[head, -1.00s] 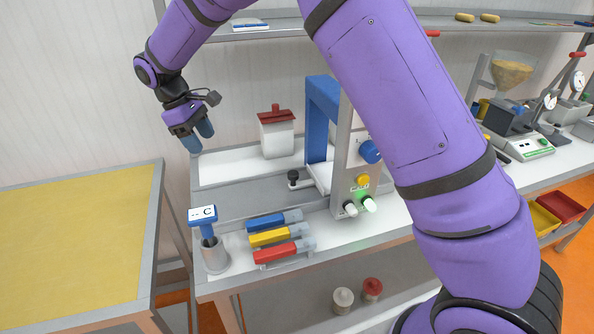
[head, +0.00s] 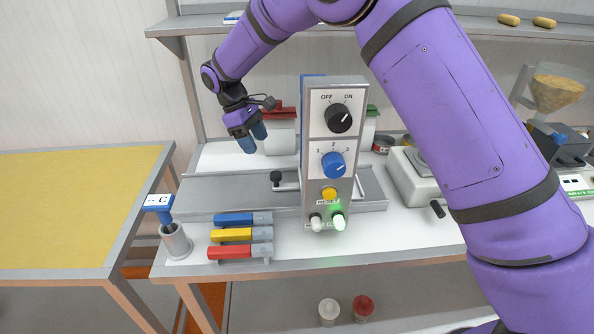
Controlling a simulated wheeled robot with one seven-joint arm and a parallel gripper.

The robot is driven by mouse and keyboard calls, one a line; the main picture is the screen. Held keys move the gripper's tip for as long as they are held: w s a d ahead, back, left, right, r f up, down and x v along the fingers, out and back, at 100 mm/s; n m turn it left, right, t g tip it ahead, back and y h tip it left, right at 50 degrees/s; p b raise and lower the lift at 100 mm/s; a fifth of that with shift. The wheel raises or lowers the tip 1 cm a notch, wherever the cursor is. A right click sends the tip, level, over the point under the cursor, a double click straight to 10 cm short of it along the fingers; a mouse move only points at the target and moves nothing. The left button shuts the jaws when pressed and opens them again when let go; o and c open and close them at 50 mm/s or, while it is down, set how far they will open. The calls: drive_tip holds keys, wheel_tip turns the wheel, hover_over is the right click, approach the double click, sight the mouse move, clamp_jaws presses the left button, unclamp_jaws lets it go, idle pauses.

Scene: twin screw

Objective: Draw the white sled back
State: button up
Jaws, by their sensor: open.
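A black knob (head: 276,176) stands on a short pale arm at the left of the control panel, over a grey rail. The pale part behind it (head: 292,186) looks like the edge of the white sled; most of it is hidden behind the panel. My gripper (head: 253,138) is open and empty, fingers pointing down. In the picture it is above and left of the knob, in front of the white box and apart from the knob.
The control panel (head: 333,140) stands right of the knob. A white box with a red lid (head: 283,138) is behind. Blue, yellow and red handles (head: 233,235) and a cup with a blue C tag (head: 176,242) are in front. The grey rail's left part (head: 215,192) is clear.

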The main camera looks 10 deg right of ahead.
sight(275, 173)
drive_tip(key=x, duration=0.7)
drive_tip(key=d+x, duration=0.1)
drive_tip(key=x, duration=0.3)
drive_tip(key=shift+r, duration=0.1)
drive_tip(key=shift+c, duration=0.4)
clamp_jaws()
